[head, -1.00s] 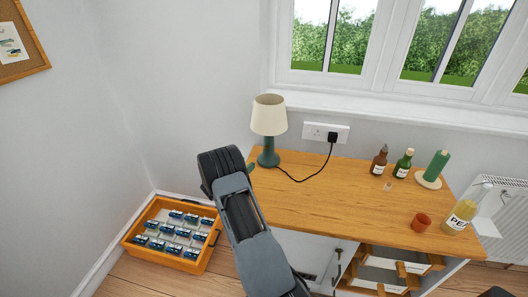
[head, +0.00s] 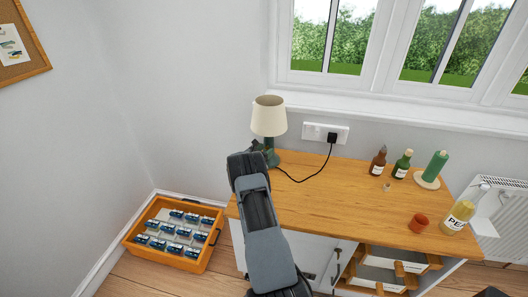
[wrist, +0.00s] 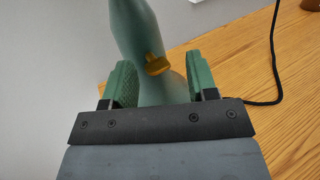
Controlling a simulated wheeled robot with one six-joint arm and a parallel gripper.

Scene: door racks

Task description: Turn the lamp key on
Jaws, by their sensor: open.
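The lamp (head: 269,117) stands at the back left of the wooden desk, with a cream shade and a green base. In the wrist view its green body (wrist: 135,35) rises ahead of my gripper. The brass lamp key (wrist: 157,65) sticks out of the lower part of that body and is tilted. My gripper (wrist: 162,88) is open, with one green finger pad on each side of the key and a gap to each. I cannot tell how deep the key sits between the fingers. In the head view my arm hides the fingertips and the key.
A black cord (head: 313,174) runs from the lamp side to the wall socket (head: 325,133). Bottles (head: 403,164), a green candle (head: 435,167) and a brown cup (head: 419,223) stand at the desk's right. An orange crate (head: 207,258) lies on the floor at left. The desk's middle is clear.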

